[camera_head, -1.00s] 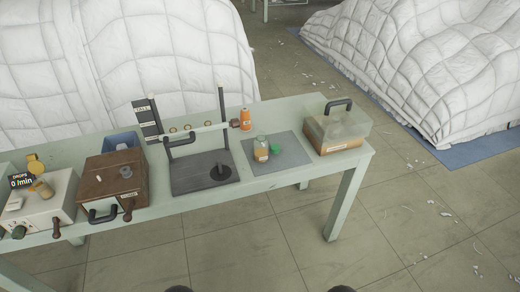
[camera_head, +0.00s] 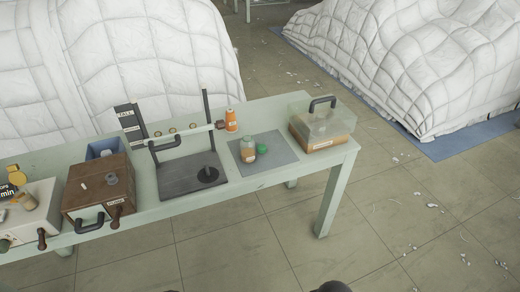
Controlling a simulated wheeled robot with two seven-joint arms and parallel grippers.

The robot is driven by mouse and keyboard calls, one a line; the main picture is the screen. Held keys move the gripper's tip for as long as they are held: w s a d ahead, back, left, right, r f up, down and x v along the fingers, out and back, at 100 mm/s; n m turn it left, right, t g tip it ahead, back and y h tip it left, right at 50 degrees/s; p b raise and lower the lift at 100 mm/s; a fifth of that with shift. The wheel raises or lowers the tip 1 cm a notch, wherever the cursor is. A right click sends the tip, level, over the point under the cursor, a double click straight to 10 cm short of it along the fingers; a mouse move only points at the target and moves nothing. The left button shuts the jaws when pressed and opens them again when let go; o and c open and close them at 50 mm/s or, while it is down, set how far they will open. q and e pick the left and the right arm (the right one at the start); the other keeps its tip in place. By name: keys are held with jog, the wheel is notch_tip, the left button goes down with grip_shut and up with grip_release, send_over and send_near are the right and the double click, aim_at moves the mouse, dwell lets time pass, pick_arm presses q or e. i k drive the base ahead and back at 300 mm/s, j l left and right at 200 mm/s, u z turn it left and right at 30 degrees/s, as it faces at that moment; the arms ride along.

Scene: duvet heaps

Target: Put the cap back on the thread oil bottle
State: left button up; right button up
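A small clear glass bottle (camera_head: 248,151) with a tan label or contents stands upright on a grey mat (camera_head: 279,143) near the right end of the pale green table. A green cap (camera_head: 262,149) lies on the mat just right of the bottle, apart from its neck. The bottle's mouth is too small to make out. Neither of my grippers is in view. Only a dark rounded part of mine shows at the bottom edge.
Right of the mat stands a clear-lidded box (camera_head: 322,127) with a black handle. Left are a dark stand (camera_head: 192,178), an orange spool (camera_head: 231,121), a brown box (camera_head: 98,184) and a white device (camera_head: 30,212).

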aim_at(248, 145)
jog(key=j, duration=1)
jog(key=i+j+z, duration=0.15)
jog(key=j, duration=0.8)
